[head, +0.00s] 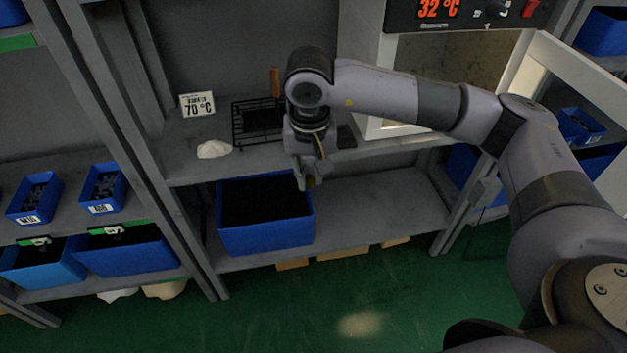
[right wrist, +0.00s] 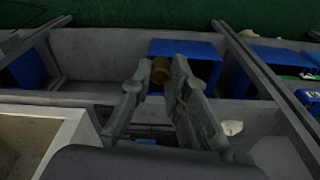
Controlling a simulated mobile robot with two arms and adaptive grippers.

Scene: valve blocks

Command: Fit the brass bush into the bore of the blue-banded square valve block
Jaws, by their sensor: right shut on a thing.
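My right gripper (head: 304,180) reaches down in front of the shelf, above the right edge of a large blue bin. It is shut on the brass bush (head: 311,182), a small dull gold piece at its fingertips. In the right wrist view the bush (right wrist: 160,69) sits between the two fingertips (right wrist: 163,72), with the blue bin beyond it. I cannot make out the blue-banded square valve block in either view. My left gripper is not in view.
The large blue bin (head: 265,240) with dark contents stands on the lower shelf (head: 375,215); room is free to its right. Above are a black wire basket (head: 240,135), a white lump (head: 213,149) and a 70 °C sign (head: 198,104). An oven (head: 365,70) reading 32 °C stands right.

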